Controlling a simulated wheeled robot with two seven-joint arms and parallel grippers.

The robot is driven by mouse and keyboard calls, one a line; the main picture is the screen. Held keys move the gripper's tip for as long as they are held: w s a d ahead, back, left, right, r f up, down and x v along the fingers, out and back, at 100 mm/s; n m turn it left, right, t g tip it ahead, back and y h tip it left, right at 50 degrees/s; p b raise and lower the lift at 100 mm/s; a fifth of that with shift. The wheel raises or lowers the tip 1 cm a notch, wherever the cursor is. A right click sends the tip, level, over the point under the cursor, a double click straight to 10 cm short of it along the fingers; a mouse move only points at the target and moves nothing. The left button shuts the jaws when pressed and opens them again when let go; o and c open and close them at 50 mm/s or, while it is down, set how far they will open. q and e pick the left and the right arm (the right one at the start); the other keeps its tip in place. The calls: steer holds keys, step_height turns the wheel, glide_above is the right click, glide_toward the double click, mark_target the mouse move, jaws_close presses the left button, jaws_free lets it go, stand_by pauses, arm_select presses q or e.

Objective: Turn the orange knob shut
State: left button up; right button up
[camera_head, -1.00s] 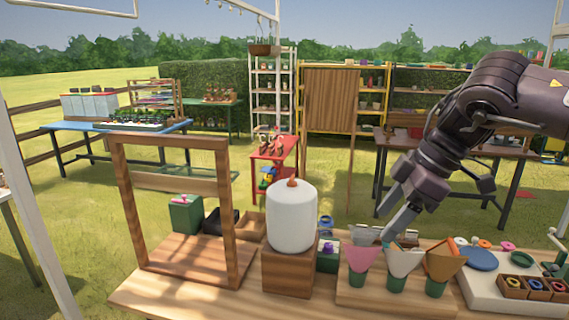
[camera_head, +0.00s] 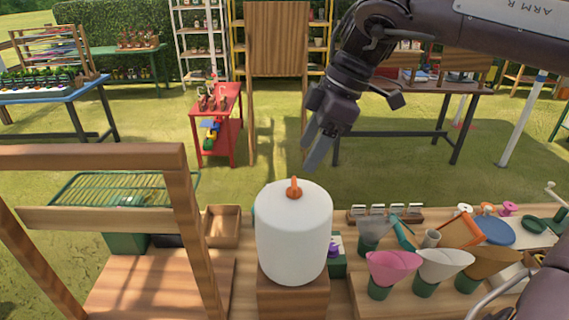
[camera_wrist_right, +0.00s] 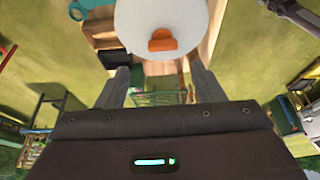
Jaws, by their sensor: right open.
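The orange knob (camera_head: 294,188) stands on top of a white rounded tank (camera_head: 293,235), which rests on a wooden block (camera_head: 292,295). My right gripper (camera_head: 314,152) is above and behind the tank, a little right of the knob, and does not touch it. In the right wrist view the orange knob (camera_wrist_right: 162,41) sits on the white tank top (camera_wrist_right: 160,18), beyond the fingertips. The fingers of my right gripper (camera_wrist_right: 160,82) are apart with nothing between them.
A wooden frame (camera_head: 185,215) stands left of the tank. Cone-shaped pink, white and brown holders (camera_head: 393,266) stand to the right, with a blue disc (camera_head: 493,231) beyond. A small wooden box (camera_head: 222,226) is behind left. The air around the tank top is clear.

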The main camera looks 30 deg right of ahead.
mark_target(295, 182)
steer(key=x, duration=0.4)
steer(key=p+x, duration=0.1)
steer(key=x, duration=0.1)
steer(key=shift+s, duration=0.25)
steer(key=shift+w+a+f, duration=0.15)
steer(key=shift+f, duration=0.2)
steer(key=shift+c, duration=0.5)
steer(key=c, duration=0.9)
